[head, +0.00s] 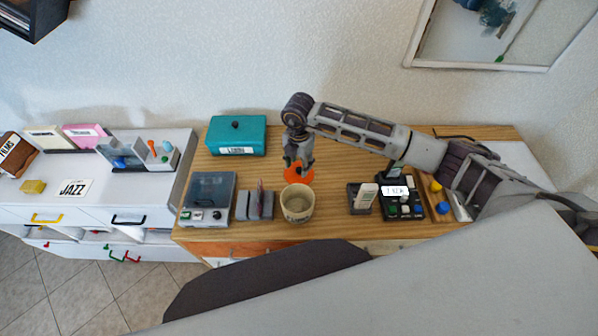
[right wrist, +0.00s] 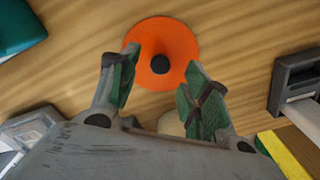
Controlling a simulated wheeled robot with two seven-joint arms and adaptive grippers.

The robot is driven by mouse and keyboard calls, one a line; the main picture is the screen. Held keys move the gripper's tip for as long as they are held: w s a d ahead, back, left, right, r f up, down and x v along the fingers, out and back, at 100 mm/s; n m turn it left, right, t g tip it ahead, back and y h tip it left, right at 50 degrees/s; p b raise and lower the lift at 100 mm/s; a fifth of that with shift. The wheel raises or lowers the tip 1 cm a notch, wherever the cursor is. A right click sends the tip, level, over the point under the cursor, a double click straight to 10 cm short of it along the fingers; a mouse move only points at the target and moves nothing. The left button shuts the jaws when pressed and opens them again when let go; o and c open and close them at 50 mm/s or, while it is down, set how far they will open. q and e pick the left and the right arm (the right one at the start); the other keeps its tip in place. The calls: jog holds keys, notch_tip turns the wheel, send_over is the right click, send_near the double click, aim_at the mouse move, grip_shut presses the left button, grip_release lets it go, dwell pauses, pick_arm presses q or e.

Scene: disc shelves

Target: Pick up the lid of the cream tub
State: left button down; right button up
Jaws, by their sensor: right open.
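The cream tub (head: 297,207) stands upright and open-topped near the front edge of the wooden cabinet top. An orange round lid (head: 298,175) with a dark knob lies flat on the wood just behind the tub. In the right wrist view the lid (right wrist: 176,45) and its black knob (right wrist: 161,64) show just beyond the fingertips. My right gripper (head: 298,158) points down above the lid. It is open and empty, with the green-padded fingers (right wrist: 158,76) apart on either side of the knob's line. The tub is mostly hidden in the right wrist view. My left gripper is not in view.
A teal box (head: 236,133) stands behind left. A grey player (head: 208,198) and a grey disc rack (head: 255,205) stand left of the tub. A remote in a dark stand (head: 362,197) and a button box (head: 401,196) stand to the right. Bare wood lies between tub and remote.

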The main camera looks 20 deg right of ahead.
aim_at(299, 170)
jog(key=shift+f, duration=1.55)
jog(key=shift+c, duration=0.5)
jog(key=c, duration=0.9)
